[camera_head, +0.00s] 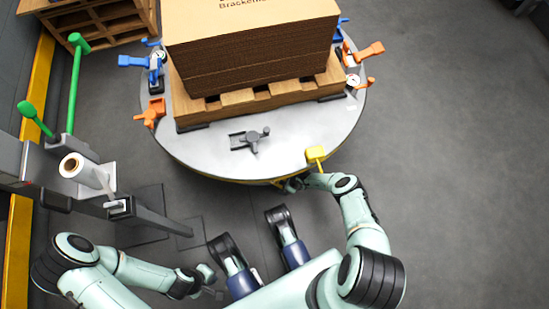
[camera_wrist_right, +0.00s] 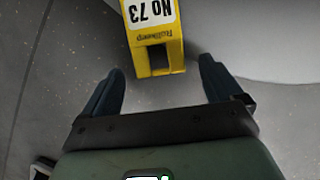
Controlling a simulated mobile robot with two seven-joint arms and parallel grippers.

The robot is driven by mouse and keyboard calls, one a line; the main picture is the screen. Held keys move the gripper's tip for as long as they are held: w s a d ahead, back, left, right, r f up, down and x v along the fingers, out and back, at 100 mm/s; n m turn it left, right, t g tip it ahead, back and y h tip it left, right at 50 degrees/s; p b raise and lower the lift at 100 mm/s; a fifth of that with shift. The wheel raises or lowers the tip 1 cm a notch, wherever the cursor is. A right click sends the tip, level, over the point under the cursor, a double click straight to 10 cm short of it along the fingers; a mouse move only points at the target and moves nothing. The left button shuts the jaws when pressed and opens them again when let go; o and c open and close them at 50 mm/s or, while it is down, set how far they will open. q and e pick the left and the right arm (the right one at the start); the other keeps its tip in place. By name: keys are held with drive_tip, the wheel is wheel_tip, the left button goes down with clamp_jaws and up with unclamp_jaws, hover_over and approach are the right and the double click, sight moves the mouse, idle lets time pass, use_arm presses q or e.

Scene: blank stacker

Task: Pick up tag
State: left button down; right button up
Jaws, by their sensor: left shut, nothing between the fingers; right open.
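The yellow tag (camera_head: 316,154) is at the front edge of the round grey turntable (camera_head: 215,150). In the right wrist view the tag (camera_wrist_right: 155,38) shows a white label reading "NO 73", with its lower end between and just ahead of the fingertips. My right gripper (camera_head: 291,185) is at the turntable's front rim, just below and left of the tag. In the right wrist view it (camera_wrist_right: 161,72) is open, with nothing held. My left gripper (camera_head: 217,292) is shut and empty, low over the floor at the lower left.
A stack of cardboard blanks (camera_head: 258,62) sits on a wooden pallet (camera_head: 268,98) on the turntable. A film roll (camera_head: 73,166) and green-knobbed levers (camera_head: 75,85) stand left. The floor at right is clear.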

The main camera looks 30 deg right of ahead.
use_arm(q)
drive_tip(key=shift+w+f, duration=0.1)
drive_tip(key=shift+f, duration=0.05)
use_arm(e)
drive_tip(key=shift+f, duration=0.15)
drive_tip(key=c, duration=1.2)
